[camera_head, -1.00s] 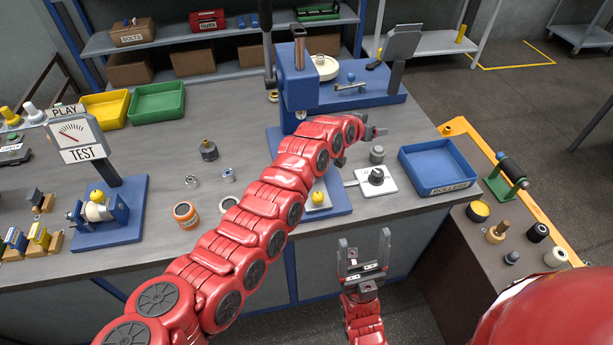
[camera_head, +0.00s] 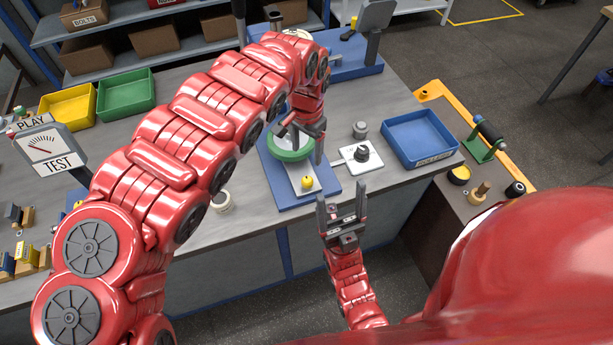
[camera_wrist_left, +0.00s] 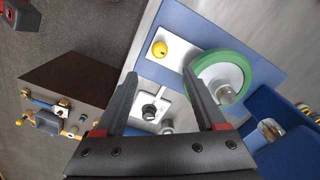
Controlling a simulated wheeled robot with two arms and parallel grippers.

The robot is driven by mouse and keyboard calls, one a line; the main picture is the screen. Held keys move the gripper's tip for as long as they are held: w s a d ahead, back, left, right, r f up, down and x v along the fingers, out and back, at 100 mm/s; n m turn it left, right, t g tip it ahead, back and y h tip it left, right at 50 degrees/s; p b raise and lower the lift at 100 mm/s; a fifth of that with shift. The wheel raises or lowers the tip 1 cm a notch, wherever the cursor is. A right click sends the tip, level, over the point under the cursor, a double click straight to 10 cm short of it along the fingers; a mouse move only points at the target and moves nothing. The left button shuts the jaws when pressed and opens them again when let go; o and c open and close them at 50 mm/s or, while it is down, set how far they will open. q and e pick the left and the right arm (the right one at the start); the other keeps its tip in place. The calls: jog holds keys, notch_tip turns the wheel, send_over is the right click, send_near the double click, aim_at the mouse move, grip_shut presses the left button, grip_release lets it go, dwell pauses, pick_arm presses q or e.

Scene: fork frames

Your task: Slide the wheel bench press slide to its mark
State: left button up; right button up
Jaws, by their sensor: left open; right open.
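The press slide, a pale plate (camera_head: 301,188) with a yellow knob (camera_head: 307,183), lies on the blue press base (camera_head: 327,189). A green-rimmed wheel (camera_head: 290,153) with a pale hub sits behind the knob. My left gripper (camera_head: 302,145) is above the base beside the wheel and partly covers it. In the left wrist view, my left gripper (camera_wrist_left: 160,72) is open and empty. The slide (camera_wrist_left: 182,52), yellow knob (camera_wrist_left: 160,49) and green wheel (camera_wrist_left: 222,72) lie beyond its fingertips. My right gripper (camera_head: 342,200) is open and empty in front of the bench. I cannot make out the mark.
A white plate with a dark knob (camera_head: 362,153) and a blue rollers bin (camera_head: 420,137) stand right of the press. A test meter (camera_head: 48,150) and yellow (camera_head: 68,107) and green (camera_head: 126,93) trays are at left. My left arm hides much of the bench.

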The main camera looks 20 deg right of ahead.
pick_arm(q)
send_over(307, 179)
jog(key=f, duration=0.4)
jog(key=shift+s+f+b, duration=0.2)
jog(key=shift+b, duration=0.2)
notch_tip(307, 179, down, 7)
jog(key=p, duration=0.2)
jog(key=shift+d+f+p, duration=0.1)
jog(key=shift+p, duration=0.2)
jog(key=shift+w+f, duration=0.1)
jog(key=shift+f, duration=0.75)
jog(key=shift+c, duration=0.2)
grip_shut()
